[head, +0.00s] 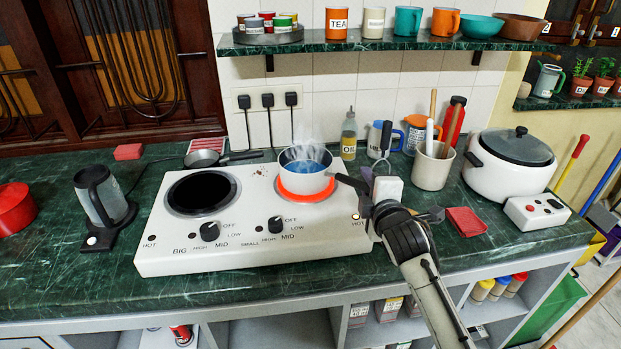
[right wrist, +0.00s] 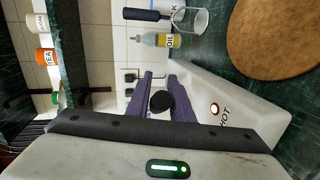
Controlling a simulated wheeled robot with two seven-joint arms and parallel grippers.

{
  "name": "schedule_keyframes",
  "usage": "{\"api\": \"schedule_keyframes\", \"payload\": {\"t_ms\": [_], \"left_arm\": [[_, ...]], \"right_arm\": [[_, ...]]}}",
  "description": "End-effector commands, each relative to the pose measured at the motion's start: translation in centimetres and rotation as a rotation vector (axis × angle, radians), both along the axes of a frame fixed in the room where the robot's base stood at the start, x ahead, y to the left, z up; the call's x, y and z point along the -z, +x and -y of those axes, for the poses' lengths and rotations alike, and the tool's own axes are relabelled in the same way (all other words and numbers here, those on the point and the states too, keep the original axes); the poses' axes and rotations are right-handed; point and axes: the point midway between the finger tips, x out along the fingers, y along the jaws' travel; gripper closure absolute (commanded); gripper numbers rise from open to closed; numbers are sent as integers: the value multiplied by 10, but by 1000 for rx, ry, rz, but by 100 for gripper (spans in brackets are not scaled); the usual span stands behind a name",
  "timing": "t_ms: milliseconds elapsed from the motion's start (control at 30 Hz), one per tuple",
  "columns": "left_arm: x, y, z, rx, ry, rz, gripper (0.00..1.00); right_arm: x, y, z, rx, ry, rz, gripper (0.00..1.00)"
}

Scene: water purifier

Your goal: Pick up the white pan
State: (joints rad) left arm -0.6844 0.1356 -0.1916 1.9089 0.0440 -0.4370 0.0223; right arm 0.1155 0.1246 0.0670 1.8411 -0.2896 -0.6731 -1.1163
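The white pan (head: 304,177) stands on the glowing right burner of the stove, with steaming blue liquid inside. Its dark handle (head: 351,183) points right, toward my right gripper (head: 368,192). In the right wrist view, the round end of the dark handle (right wrist: 161,103) sits between the two purple fingers of the right gripper (right wrist: 160,80). The fingers appear to close on both sides of it. The pan's body is not clear in that view. My left gripper is not in view.
The stove (head: 250,245) has a dark left burner (head: 202,192). Behind the gripper stand an oil bottle (head: 349,136), mugs and a utensil crock (head: 433,166). A white cooker (head: 510,165) stands at the right, and a shelf (head: 360,41) hangs above.

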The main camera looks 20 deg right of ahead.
Motion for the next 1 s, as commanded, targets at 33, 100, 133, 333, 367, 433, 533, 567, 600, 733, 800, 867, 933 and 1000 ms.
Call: {"api": "schedule_keyframes", "payload": {"t_ms": [33, 100, 133, 333, 367, 433, 533, 567, 600, 733, 800, 867, 933, 1000], "left_arm": [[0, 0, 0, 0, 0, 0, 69], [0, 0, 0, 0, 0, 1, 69], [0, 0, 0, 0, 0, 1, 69], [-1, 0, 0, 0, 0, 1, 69], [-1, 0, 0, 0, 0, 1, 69], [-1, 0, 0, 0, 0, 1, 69], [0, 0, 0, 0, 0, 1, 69], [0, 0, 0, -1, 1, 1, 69], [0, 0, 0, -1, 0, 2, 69], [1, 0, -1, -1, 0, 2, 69], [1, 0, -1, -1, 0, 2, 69], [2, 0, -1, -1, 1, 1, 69], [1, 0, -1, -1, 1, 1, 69], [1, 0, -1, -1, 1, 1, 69]], "right_arm": [[0, 0, 0, 0, 0, 0, 89], [0, 0, 0, 0, 0, 0, 100], [0, 0, 0, 0, 0, 0, 100], [-4, 0, 0, -1, 2, 9, 100], [-4, 0, 0, -1, 2, 8, 100], [-4, 0, 0, -1, 1, 8, 100], [-6, 1, 0, -1, 1, 9, 100], [-7, 1, 0, -1, 1, 9, 100], [-9, 1, 0, -1, 1, 9, 100], [-18, 1, 0, 0, 1, 12, 100], [-24, 1, 0, -1, 1, 12, 100], [-29, 1, 0, -2, 0, 12, 100], [-37, 1, 0, -2, 0, 13, 100], [-44, 1, 0, -2, 0, 13, 100]]}}
